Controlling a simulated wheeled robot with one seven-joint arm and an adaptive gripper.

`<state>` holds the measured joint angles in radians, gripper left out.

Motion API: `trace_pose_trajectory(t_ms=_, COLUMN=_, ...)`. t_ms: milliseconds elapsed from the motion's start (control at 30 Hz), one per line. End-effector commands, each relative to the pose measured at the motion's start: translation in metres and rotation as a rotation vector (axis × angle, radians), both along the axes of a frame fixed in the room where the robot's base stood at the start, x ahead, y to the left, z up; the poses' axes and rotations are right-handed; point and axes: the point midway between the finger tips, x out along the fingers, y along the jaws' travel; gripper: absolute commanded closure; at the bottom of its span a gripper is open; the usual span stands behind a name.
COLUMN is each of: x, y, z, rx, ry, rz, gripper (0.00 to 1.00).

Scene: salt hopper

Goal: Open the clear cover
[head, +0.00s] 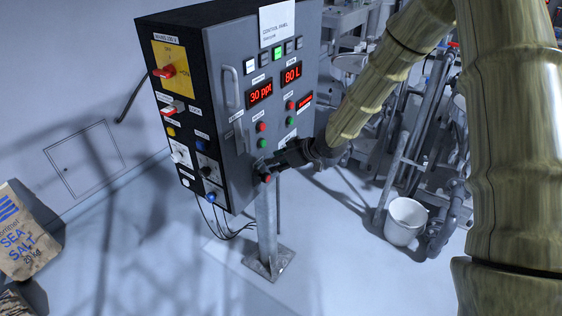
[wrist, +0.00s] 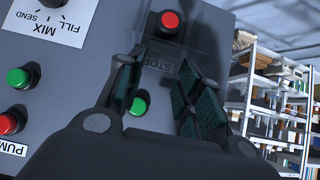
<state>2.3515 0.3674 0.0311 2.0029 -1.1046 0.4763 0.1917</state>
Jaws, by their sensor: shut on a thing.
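The clear cover (wrist: 162,54) shows in the wrist view as a faint see-through pane near the STOP label, beside a red button (wrist: 170,20). Its edges are hard to make out. My gripper (wrist: 160,76) has its dark green finger pads on either side of this pane and is shut on it. A green button (wrist: 140,103) shows between the fingers. In the head view my gripper (head: 264,168) is at the lower right of the grey control panel's front (head: 238,150). The cover is too small to tell there, and my gripper partly hides that spot.
The panel stands on a post (head: 266,220) with hanging cables. Its front has red displays (head: 291,75), buttons and a handle (head: 231,87). A white bucket (head: 405,221) and pipework stand at right. A salt bag (head: 27,232) is at left. Shelves (wrist: 275,100) show behind in the wrist view.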

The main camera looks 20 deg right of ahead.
Motion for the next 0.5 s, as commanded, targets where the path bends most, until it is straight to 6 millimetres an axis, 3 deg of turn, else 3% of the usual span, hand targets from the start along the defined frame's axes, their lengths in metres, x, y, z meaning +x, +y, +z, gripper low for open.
trace_pose_trajectory(t_ms=33, x=0.0046, y=0.0023, z=0.0079, rx=0.003, ry=-0.009, rz=0.001, gripper=1.00)
trace_pose_trajectory(t_ms=500, x=0.0083, y=0.0072, z=0.0130, rx=0.002, ry=-0.009, rz=0.000, gripper=1.00)
